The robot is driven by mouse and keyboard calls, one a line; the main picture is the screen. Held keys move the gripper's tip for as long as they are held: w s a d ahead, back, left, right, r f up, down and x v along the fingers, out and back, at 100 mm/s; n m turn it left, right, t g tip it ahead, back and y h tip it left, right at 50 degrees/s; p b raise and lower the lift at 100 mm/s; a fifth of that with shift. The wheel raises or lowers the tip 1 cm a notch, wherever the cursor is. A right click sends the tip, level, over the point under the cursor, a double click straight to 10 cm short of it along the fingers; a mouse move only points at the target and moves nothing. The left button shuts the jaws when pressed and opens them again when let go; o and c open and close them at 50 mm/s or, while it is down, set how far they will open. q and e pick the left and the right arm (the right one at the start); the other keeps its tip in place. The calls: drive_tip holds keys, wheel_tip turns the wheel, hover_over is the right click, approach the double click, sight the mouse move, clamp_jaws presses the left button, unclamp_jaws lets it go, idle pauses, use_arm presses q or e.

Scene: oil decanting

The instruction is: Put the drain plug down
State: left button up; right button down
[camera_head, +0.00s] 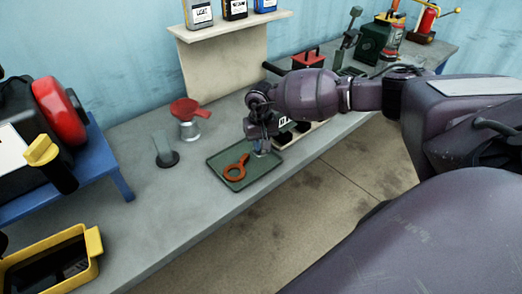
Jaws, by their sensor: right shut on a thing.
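My right gripper (262,150) reaches in from the right and is low over the back right part of the green tray (222,156). It is shut on the drain plug, which is too small and too covered by the fingers to make out. I cannot tell whether the plug touches the tray. An orange ring-shaped wrench (236,169) lies in the tray, just left of and in front of the gripper. My left gripper is not in view.
A red funnel on a grey metal cup (189,124) and a grey pad-like piece on a dark round base (165,152) stand left of the tray. A yellow pan (91,243) is at the lower left. The bench (165,215) is clear in front. A shelf (232,27) holds bottles.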

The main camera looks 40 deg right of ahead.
drive_tip(key=shift+f, duration=1.65)
drive_tip(key=shift+f, duration=0.2)
drive_tip(key=c, duration=1.1)
unclamp_jaws()
drive_tip(key=shift+r, duration=0.1)
